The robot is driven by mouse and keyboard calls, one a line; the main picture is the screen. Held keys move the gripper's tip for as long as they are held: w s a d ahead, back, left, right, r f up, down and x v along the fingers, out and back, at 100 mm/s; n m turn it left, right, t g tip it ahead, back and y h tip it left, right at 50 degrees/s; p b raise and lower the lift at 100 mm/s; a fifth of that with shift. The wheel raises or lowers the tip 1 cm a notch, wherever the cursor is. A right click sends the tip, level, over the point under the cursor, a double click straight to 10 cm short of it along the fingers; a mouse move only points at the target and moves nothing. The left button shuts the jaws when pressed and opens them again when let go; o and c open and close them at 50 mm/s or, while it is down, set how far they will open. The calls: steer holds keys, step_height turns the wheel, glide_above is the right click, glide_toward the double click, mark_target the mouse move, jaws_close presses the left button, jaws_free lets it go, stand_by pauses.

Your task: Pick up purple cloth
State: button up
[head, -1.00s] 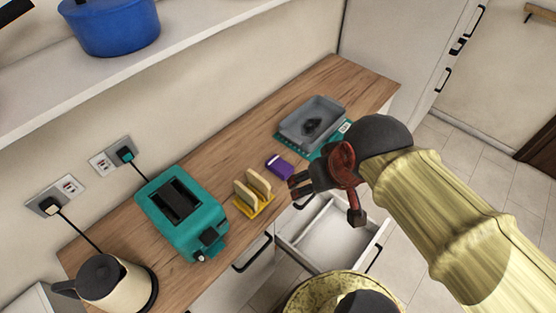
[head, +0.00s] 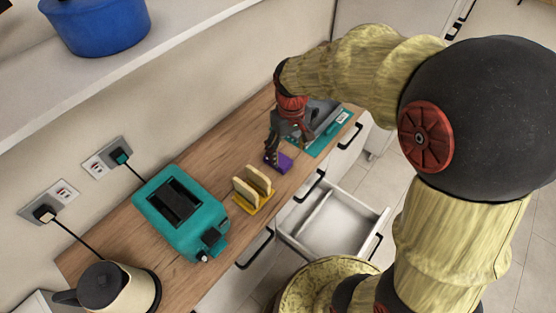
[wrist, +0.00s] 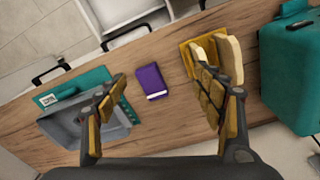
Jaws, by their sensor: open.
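The purple cloth (head: 284,161) lies folded on the wooden counter, with a pale stripe along one edge in the wrist view (wrist: 150,82). My gripper (head: 276,160) points down over it in the head view, and its fingers cover part of the cloth. In the wrist view my gripper (wrist: 166,102) is open and empty, its fingers spread wide on either side of the cloth. I see no contact with the cloth.
A yellow rack with bread slices (head: 254,188) stands close to the cloth, then a teal toaster (head: 182,212). A grey tray (wrist: 70,130) on a teal scale (wrist: 99,76) is on the other side. A drawer (head: 335,229) stands open below the counter. A kettle (head: 120,289) is at front left.

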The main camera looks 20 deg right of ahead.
steer(key=w+f+n, duration=0.1)
steer(key=w+f, duration=0.2)
steer(key=w+f+n, duration=0.1)
steer(key=w+f, duration=0.2)
steer(key=w, duration=0.1)
steer(key=w+f+n, duration=0.2)
steer(key=w+f, duration=0.1)
steer(key=f, duration=0.1)
steer(key=shift+w+a, duration=0.15)
steer(key=shift+w, duration=0.05)
steer(key=f+b, duration=0.1)
steer(key=f, duration=0.2)
steer(key=f+b, duration=0.1)
steer(key=f, duration=0.3)
steer(key=shift+d+f, duration=0.2)
steer(key=shift+f, duration=0.05)
steer(key=shift+r, duration=0.1)
steer(key=c, duration=0.3)
steer(key=c, duration=0.8)
steer(key=shift+c, duration=1.3)
